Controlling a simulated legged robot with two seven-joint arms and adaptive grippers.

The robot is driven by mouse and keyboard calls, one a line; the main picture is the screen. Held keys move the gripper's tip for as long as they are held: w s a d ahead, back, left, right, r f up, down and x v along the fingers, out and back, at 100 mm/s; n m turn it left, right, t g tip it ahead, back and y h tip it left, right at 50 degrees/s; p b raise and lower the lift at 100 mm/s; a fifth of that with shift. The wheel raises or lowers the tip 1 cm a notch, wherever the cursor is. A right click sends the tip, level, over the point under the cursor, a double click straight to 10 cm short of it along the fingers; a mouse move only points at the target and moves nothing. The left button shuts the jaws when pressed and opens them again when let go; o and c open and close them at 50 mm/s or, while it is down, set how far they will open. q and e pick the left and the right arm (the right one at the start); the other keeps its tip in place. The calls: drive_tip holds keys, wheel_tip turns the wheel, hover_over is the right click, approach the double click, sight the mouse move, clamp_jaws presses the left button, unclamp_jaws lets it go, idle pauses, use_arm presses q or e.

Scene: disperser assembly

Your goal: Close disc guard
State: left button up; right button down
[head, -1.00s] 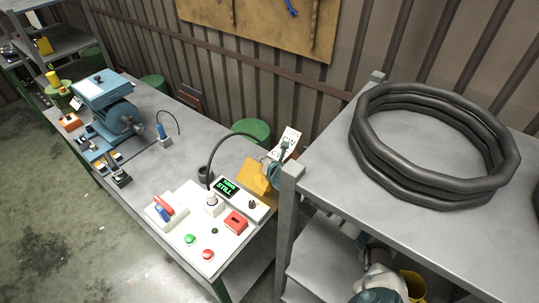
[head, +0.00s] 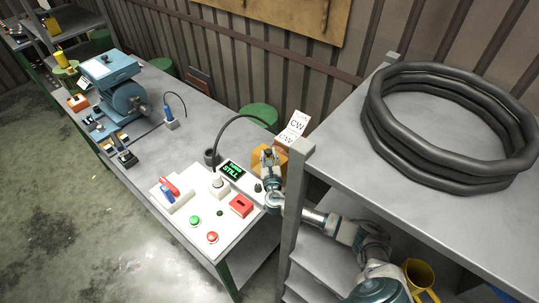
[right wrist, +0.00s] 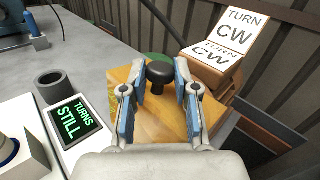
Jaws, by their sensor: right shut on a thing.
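My right gripper (head: 268,163) is at the orange wooden block at the right end of the bench, beside the shelf post. In the right wrist view, my right gripper (right wrist: 160,72) has its two blue-padded fingers on either side of the black knob (right wrist: 157,82) and is shut on it. The knob stands on the wooden block (right wrist: 128,75). The blue machine (head: 108,68), with a round blue part (head: 127,97) on its side, stands at the bench's far left; which part is the disc guard I cannot tell. My left gripper is not in view.
A white control panel (head: 190,225) has red and green buttons. A display (head: 232,170) reads "TURNS STILL", and a card (right wrist: 232,30) reads "TURN CW". The shelf post (head: 295,205) stands close to my right arm. Black hose coils (head: 395,135) lie on the shelf.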

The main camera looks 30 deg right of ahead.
drive_tip(key=shift+s+a+f+n, duration=0.15)
drive_tip(key=shift+a+f+n, duration=0.15)
drive_tip(key=shift+f, duration=0.25)
drive_tip(key=c, duration=1)
unclamp_jaws()
drive_tip(key=shift+o, duration=0.6)
drive_tip(key=shift+s+r, duration=0.15)
drive_tip(key=shift+r, duration=0.5)
wheel_tip(320, 180, up, 9)
drive_tip(key=shift+d, duration=0.15)
